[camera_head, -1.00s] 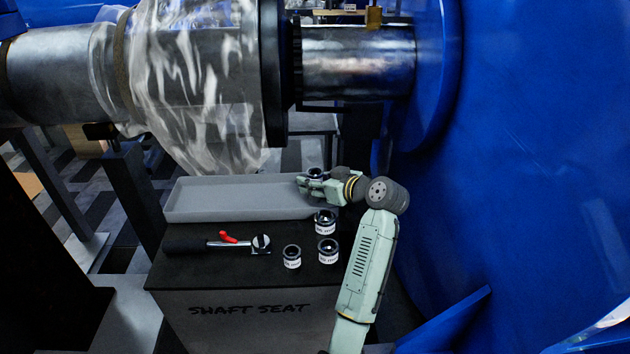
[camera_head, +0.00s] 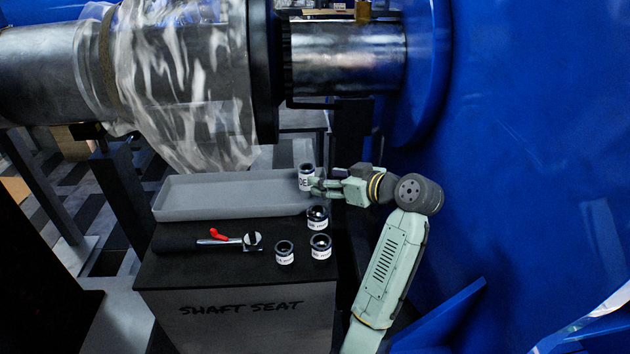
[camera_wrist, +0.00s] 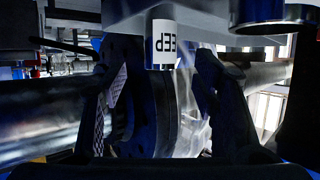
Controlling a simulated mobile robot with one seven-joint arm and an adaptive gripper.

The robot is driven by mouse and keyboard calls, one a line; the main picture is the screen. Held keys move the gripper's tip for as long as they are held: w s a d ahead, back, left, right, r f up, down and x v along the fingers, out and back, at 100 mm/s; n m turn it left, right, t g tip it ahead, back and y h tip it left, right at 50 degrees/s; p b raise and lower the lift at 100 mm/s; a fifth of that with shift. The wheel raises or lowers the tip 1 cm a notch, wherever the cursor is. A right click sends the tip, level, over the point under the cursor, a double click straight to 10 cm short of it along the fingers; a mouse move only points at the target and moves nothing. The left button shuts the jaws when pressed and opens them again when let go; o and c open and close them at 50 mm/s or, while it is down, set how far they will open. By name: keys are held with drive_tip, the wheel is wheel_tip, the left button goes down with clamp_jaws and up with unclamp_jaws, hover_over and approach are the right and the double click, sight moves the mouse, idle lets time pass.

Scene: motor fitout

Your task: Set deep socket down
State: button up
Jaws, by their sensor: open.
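The deep socket (camera_head: 305,180), a dark cylinder with a white label, stands upright at the right end of the grey tray (camera_head: 185,209). My gripper (camera_head: 316,186) is open just to the right of the socket, fingers pointing left at it. In the wrist view, which looks upside down, the socket (camera_wrist: 163,42) shows between and beyond the two spread fingers (camera_wrist: 160,85), its label partly readable. I cannot tell whether a finger still touches it.
Three shorter labelled sockets stand on the black cart top (camera_head: 190,268) in front of the tray: one (camera_head: 317,218), another (camera_head: 320,246) and a third (camera_head: 284,253). A ratchet (camera_head: 208,242) with a red part lies left of them. A large shaft (camera_head: 345,58) runs above; a blue housing (camera_head: 520,150) stands right.

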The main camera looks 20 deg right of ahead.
drive_tip(key=shift+v, duration=1.6)
